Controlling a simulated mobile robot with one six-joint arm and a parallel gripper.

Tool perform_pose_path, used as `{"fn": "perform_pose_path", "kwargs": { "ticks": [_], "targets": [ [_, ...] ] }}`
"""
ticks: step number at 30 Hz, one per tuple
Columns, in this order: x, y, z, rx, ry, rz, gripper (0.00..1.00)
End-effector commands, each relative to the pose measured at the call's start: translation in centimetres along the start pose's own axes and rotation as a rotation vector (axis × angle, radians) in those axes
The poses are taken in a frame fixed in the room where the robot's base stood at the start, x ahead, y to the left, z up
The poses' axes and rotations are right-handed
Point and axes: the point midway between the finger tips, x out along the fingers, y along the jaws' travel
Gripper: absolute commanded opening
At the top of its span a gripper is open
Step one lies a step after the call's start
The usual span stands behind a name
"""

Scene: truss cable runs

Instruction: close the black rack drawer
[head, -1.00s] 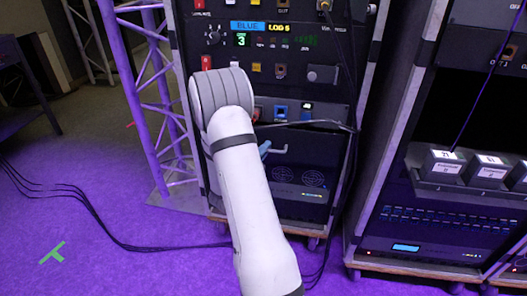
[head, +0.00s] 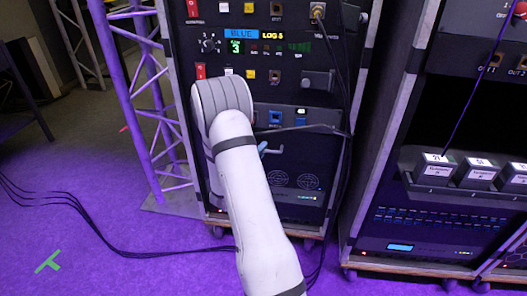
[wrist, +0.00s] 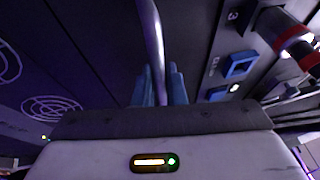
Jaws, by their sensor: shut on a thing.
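The black rack drawer (head: 300,166) is low in the middle rack, with two round fan patterns on the panel. My arm covers its left part in the head view, so I cannot tell how far it stands out. Its silver handle (head: 276,152) also shows in the wrist view (wrist: 151,30) as a bar running down between the fingers. My gripper's blue fingertips (head: 263,148) show just right of my arm; in the wrist view my gripper (wrist: 160,88) is shut on the handle.
A cable (head: 300,128) crosses the rack above the handle, and more hang down its right side. A purple truss (head: 150,100) stands close on the left. Another rack (head: 420,215) stands on the right. Cables (head: 100,240) lie on the purple floor; the floor at left is mostly clear.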

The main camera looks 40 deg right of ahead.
Motion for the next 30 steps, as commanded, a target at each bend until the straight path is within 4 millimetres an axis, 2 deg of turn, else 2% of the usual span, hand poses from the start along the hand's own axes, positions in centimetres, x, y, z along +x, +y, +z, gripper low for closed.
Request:
{"fn": "perform_pose_path", "kwargs": {
  "ticks": [5, 6, 8, 17, 20, 30],
  "targets": [
    [0.2, -0.1, 0.2, 0.007, -0.001, -0.004, 0.0],
    [0.2, -0.2, 0.3, 0.007, -0.001, -0.004, 0.13],
    [0.1, -0.2, 0.3, 0.007, -0.002, -0.004, 0.18],
    [-0.1, -0.1, 0.5, 0.007, -0.005, -0.001, 0.19],
    [-1.0, -0.2, 0.5, 0.006, -0.006, 0.001, 0.19],
    [-6.6, -0.4, 0.5, 0.005, -0.008, -0.003, 0.19]
  ]
}}
